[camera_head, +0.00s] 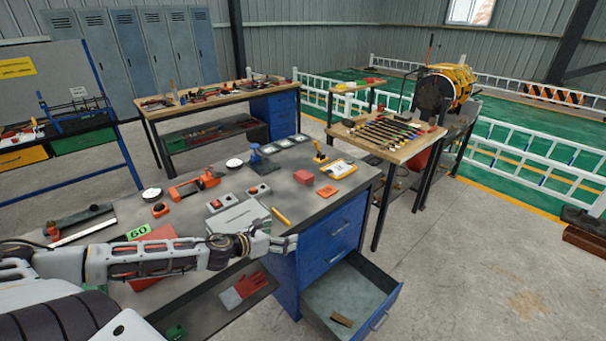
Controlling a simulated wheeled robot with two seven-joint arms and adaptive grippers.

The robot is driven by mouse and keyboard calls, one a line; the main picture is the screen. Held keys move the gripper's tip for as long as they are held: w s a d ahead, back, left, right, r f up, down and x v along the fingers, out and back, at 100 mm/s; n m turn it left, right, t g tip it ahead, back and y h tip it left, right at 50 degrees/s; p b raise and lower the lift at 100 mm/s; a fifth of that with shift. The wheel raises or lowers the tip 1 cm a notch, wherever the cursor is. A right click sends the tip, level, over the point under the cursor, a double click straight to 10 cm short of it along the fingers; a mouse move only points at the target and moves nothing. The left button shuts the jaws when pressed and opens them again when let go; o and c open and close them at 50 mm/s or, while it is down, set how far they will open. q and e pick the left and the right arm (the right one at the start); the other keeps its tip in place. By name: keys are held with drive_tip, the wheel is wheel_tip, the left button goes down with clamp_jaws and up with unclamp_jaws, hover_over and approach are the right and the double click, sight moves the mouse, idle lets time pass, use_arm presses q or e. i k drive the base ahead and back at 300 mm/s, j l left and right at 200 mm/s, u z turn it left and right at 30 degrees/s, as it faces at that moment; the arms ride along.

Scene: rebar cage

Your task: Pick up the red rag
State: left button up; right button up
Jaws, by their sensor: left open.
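My left arm reaches in from the left over the front of the bench. My left gripper (290,243) is open and empty at the bench's front edge, apart from the rag and nearer to me. Another red item (152,257) is partly hidden behind my left arm. My right gripper does not show.
An open drawer (384,318) juts out below the bench at the right, with a small brown piece inside. A yellow handle (281,216), grey boxes, a yellow-and-white pad (338,169) and an orange tool (194,185) lie on the bench. A tool table (405,150) stands behind right.

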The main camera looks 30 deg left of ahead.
sight(303, 176)
drive_tip(key=i+j, duration=0.95)
